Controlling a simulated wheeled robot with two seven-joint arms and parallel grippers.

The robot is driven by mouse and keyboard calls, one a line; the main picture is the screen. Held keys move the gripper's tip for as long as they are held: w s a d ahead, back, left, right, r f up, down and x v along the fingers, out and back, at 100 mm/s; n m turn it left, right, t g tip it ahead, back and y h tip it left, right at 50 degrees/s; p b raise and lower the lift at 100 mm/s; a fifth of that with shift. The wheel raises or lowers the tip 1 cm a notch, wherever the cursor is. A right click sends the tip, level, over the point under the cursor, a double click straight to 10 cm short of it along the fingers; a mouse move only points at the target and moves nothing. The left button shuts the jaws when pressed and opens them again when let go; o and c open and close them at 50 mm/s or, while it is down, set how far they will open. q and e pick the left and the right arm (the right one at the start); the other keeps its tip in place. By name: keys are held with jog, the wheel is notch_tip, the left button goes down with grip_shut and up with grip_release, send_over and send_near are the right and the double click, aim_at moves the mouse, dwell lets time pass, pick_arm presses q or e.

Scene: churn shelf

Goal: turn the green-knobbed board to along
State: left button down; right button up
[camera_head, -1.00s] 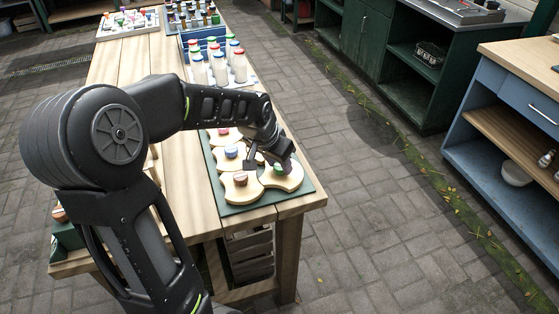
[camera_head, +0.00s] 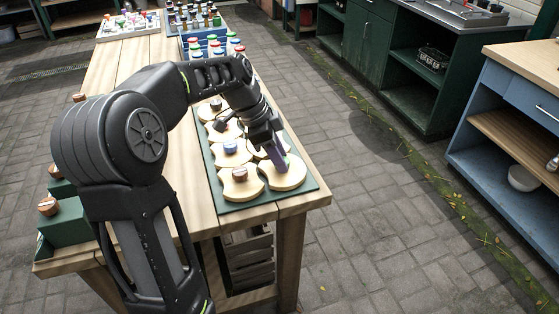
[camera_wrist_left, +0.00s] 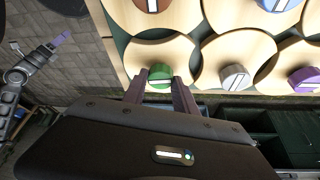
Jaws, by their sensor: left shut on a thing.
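The green-knobbed board is a pale wooden piece (camera_head: 289,180) at the front right corner of a dark green tray (camera_head: 232,207) in the head view. Its green knob (camera_wrist_left: 160,72) shows in the left wrist view, with a pale stripe. My left gripper (camera_head: 279,158) is shut on this knob, one purple finger on each side; in the left wrist view its fingers (camera_wrist_left: 160,88) straddle the knob. The fingers hide the knob in the head view. My right gripper (camera_wrist_left: 62,38) shows at the left of the left wrist view, small; its opening is unclear.
A brown-knobbed board (camera_head: 240,185) lies left of the green one, and a blue-knobbed board (camera_head: 230,152) lies behind that. A grey-knobbed board (camera_wrist_left: 232,55) neighbours it in the wrist view. Bottles (camera_head: 232,44) stand farther back. Paved floor (camera_head: 400,220) is clear at right.

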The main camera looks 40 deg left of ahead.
pick_arm(q)
jog(key=shift+m, duration=0.6)
jog(key=c, duration=1)
grip_release()
jog(key=shift+a+r, duration=0.1)
jog(key=v, duration=0.7)
jog(key=shift+r, duration=0.25)
jog(key=shift+w+a, duration=0.1)
jog(key=shift+a, duration=0.05)
